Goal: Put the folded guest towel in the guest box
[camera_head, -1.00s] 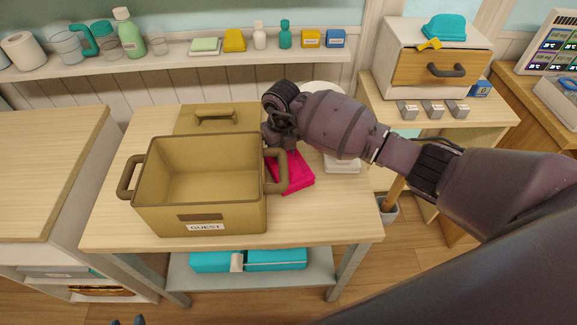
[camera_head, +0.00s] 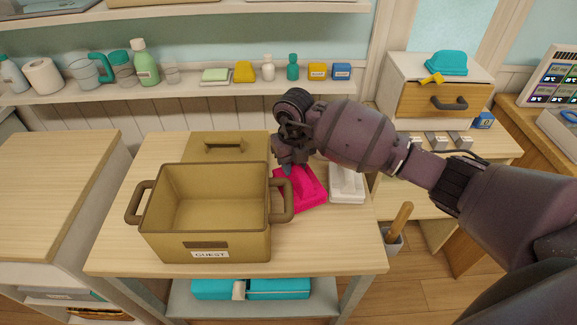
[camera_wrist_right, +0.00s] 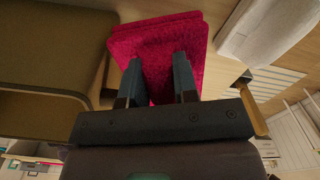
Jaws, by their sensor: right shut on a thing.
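The guest box (camera_head: 206,250) is an olive, open bin with two side handles and a GUEST label, on the wooden table. Its inside looks empty. The folded guest towel (camera_head: 308,192) is bright pink and is just right of the box's right handle, outside the box. My right gripper (camera_head: 287,166) is shut on it from above. In the right wrist view the towel (camera_wrist_right: 158,40) sits between the two fingers (camera_wrist_right: 158,80). I cannot tell whether it is clear of the table. My left gripper is not in view.
An olive lid (camera_head: 190,148) with a handle lies behind the box. A white folded item (camera_head: 347,184) is right of the towel. A shelf (camera_head: 110,93) with bottles runs behind. A small drawer unit (camera_head: 420,97) stands at the back right. The table's front strip is clear.

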